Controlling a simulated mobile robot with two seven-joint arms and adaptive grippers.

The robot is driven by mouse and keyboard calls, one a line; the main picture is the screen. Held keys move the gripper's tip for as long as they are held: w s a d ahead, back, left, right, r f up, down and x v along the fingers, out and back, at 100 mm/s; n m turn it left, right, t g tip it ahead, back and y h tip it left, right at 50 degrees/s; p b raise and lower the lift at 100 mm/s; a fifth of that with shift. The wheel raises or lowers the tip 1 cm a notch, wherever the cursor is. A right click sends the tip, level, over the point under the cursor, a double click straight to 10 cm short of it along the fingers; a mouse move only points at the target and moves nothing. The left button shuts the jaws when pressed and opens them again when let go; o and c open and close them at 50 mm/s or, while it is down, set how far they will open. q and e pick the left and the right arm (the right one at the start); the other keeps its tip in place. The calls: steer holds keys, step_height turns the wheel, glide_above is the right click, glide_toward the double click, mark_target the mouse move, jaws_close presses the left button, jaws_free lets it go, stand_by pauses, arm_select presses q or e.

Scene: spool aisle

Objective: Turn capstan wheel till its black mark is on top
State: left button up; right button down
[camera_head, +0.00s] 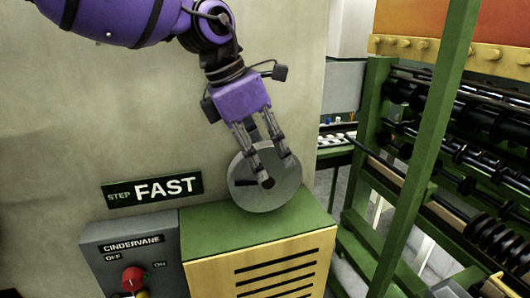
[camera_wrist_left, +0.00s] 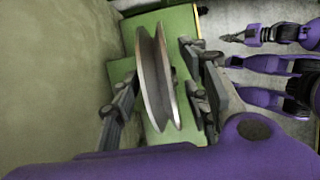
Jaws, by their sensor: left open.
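The capstan wheel (camera_head: 247,200) is a grey metal disc standing upright on a green-topped cabinet. Its face has a dark hub, and a short black mark (camera_head: 245,183) lies on the left side of the face, not at the top. My left gripper (camera_head: 273,166) reaches down over the wheel from above, fingers open. In the left wrist view the wheel (camera_wrist_left: 160,85) is edge-on, its rim grooved, between the spread fingers. Whether a finger touches it I cannot tell. Purple arm parts at the right of that view end in a dark tip (camera_wrist_left: 240,36), perhaps my right gripper, its state unclear.
The cabinet (camera_head: 208,226) has a yellow slotted front. Left of it stands a grey control box (camera_head: 100,245) with a red knob (camera_head: 132,275), below a "STEP FAST" sign (camera_head: 153,190) on the wall. A green-framed rack (camera_head: 425,155) with dark spools stands at right.

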arm_select(q)
jaws_close()
steer(key=shift+w+d, duration=0.1)
steer(key=shift+w+d+f+g+y, duration=0.15)
steer(key=shift+d+g+y, duration=0.15)
steer(key=shift+y, duration=0.45)
steer(key=shift+w+d+g+y, duration=0.1)
steer(key=shift+d+g+y, duration=0.1)
steer(key=shift+d+y, duration=0.4)
steer(key=shift+w+d+f+g+y, duration=0.15)
steer(key=shift+d+g+y, duration=0.15)
steer(key=shift+y, duration=0.65)
steer(key=shift+w+d+f+g+y, duration=0.15)
steer(key=shift+d+g+y, duration=0.1)
steer(key=shift+y, duration=0.65)
jaws_free()
steer(key=shift+s, duration=0.1)
steer(key=shift+f, duration=0.1)
step_height(320, 180, up, 12)
steer(key=d, duration=0.2)
steer(key=shift+w+d, duration=0.3)
steer(key=shift+w, duration=0.15)
